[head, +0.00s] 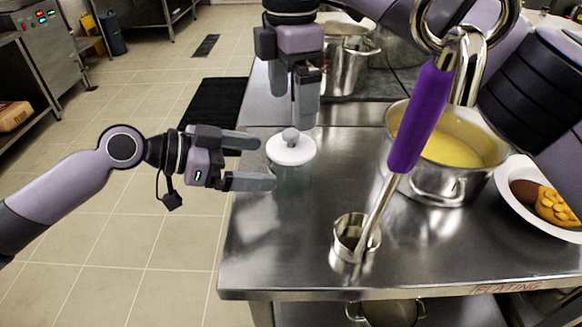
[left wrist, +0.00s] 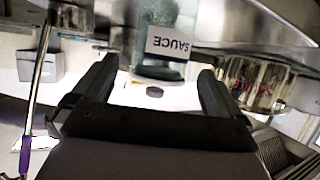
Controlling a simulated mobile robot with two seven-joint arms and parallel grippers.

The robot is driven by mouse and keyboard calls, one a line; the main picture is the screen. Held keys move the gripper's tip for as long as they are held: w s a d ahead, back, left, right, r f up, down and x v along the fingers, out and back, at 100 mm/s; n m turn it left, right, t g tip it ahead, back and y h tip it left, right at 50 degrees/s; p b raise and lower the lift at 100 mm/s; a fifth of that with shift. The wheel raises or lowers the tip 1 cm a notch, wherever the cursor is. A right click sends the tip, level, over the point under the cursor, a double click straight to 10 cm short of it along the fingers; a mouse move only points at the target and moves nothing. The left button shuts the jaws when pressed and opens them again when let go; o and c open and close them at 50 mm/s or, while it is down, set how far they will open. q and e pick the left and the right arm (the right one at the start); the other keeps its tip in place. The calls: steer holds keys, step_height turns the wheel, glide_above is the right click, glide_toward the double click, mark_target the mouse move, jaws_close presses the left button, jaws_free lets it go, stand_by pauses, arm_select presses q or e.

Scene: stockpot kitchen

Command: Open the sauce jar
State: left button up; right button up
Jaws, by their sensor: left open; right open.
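The sauce jar (head: 292,180) is a clear glass jar on the steel table near its left edge, with a white lid (head: 290,152) and a grey knob on top. The lid sits on the jar. In the left wrist view the jar's SAUCE label (left wrist: 172,43) shows beyond the fingers. My left gripper (head: 265,161) is open and level, pointing at the jar from the left, with its fingertips close to the jar's left side. My right gripper (head: 306,115) points down from above, close to the lid's knob. It is open and empty; its fingers overlap in view, and contact with the knob cannot be told.
A steel cup (head: 349,243) with a purple-handled ladle (head: 419,115) stands right of the jar. A large pot (head: 432,186) of yellow soup and a white plate (head: 513,200) of food are farther right. More pots (head: 350,62) stand behind. The table's front left is clear.

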mark_target(289, 165)
arm_select(q)
steer(key=shift+w+d+f, duration=0.1)
steer(key=shift+w+f, duration=0.1)
steer(key=shift+f, duration=0.1)
arm_select(e)
steer(key=shift+w+f, duration=0.15)
steer(key=shift+f, duration=0.1)
arm_select(q)
steer(key=shift+w+d+f, duration=0.1)
steer(key=shift+d, duration=0.2)
steer(key=shift+x, duration=3.1)
